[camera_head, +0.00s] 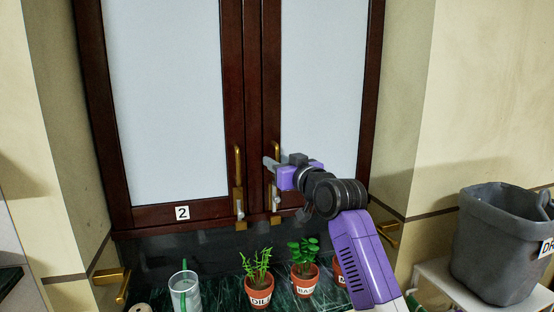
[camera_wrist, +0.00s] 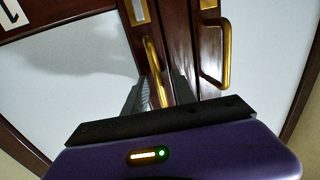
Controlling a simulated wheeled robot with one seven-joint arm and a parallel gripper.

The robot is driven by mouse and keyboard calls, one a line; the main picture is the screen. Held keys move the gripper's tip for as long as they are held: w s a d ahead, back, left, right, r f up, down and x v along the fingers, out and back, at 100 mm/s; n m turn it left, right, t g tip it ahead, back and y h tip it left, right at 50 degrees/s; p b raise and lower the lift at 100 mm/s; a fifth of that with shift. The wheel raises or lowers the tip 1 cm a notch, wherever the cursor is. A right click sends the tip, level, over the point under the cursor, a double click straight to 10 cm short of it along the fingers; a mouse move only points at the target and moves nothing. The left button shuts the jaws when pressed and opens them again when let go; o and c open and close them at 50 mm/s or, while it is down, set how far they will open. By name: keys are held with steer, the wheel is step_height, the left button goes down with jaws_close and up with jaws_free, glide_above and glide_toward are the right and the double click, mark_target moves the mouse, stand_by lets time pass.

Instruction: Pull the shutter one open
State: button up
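Two dark wood shutters with pale panels stand side by side and look closed. The left one (camera_head: 165,100) has a label "2". The right one (camera_head: 322,90) shows no label in the head view, hidden behind my arm; a "1" label (camera_wrist: 10,12) shows at the upper left in the wrist view. Its brass handle (camera_head: 276,150) is upright near the middle seam. My gripper (camera_head: 270,163) is at this handle. In the wrist view my gripper (camera_wrist: 160,88) is open, with the handle (camera_wrist: 152,65) between its fingers; contact cannot be told.
Shutter two's brass handle (camera_wrist: 222,65) is close beside my gripper. Potted plants (camera_head: 257,278) and a glass with a green straw (camera_head: 184,290) stand on the dark counter below. A grey bucket (camera_head: 500,240) stands at the right.

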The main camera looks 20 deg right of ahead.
steer(key=shift+w, duration=0.2)
jaws_close()
stand_by(1.4)
